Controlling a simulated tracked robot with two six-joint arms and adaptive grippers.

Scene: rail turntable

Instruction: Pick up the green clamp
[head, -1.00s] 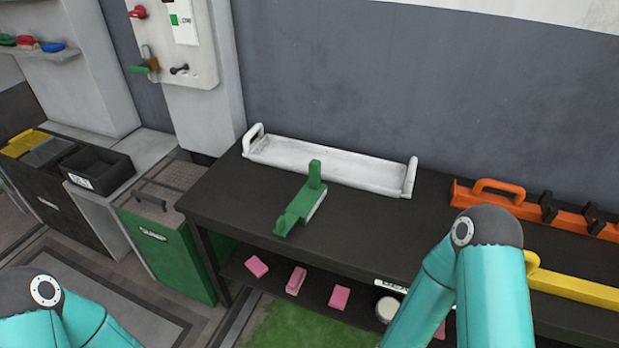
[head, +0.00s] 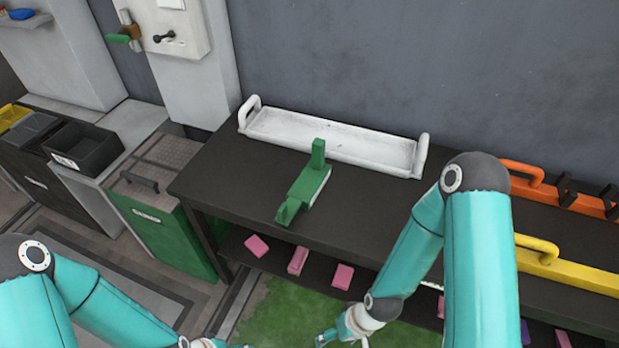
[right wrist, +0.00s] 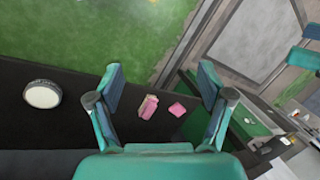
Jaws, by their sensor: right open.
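The green clamp (head: 309,186) lies on the dark tabletop in the head view, with one end standing upright near the white tray. My right gripper (head: 342,338) is low at the bottom edge of the head view, in front of the table and apart from the clamp. In the right wrist view its two fingers (right wrist: 160,82) are spread with nothing between them. I do not see the clamp in that view.
The dark table (head: 225,185) also bears a white handled tray (head: 330,140), an orange rack (head: 555,190) and a yellow handled bar (head: 570,272). Pink blocks (head: 342,276) lie on the lower shelf. A green cabinet (head: 165,235) stands left of the table.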

